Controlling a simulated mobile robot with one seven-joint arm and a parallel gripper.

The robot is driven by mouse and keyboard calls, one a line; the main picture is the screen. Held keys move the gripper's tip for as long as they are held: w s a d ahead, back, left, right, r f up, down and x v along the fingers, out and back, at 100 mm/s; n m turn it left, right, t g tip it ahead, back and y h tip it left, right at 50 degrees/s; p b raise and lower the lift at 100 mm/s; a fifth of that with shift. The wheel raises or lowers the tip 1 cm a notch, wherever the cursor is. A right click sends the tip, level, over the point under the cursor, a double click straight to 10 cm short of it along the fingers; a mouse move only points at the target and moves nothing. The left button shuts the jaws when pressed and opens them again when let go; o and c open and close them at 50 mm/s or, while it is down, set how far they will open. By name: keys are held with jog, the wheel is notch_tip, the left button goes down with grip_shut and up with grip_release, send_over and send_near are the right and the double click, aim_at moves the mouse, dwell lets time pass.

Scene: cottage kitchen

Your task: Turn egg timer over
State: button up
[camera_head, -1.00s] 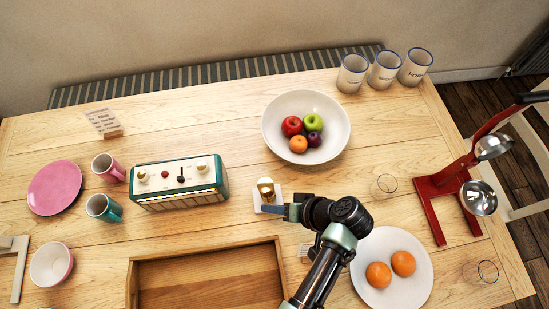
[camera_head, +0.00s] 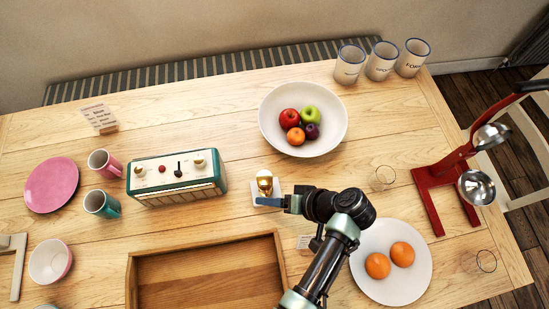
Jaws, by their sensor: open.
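The egg timer (camera_head: 264,182) is a small golden-topped piece standing on a white base (camera_head: 273,188) in the middle of the table, right of the green radio. My gripper (camera_head: 270,201) reaches in from the right, low at the near side of the timer. Its blue fingers are at the timer's lower part and hide some of it. The jaws are open. I cannot tell from this view whether a finger touches the timer.
A green and cream radio (camera_head: 178,178) stands left of the timer. A wooden tray (camera_head: 132,285) lies nearer. A fruit bowl (camera_head: 335,135) is behind, and a white plate with two oranges (camera_head: 405,290) is at right. A red stand (camera_head: 430,200) is farther right.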

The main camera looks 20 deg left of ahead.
jog(key=p+v, duration=0.1)
jog(key=v, duration=1.2)
jog(key=shift+p, duration=0.4)
jog(key=shift+w, duration=0.15)
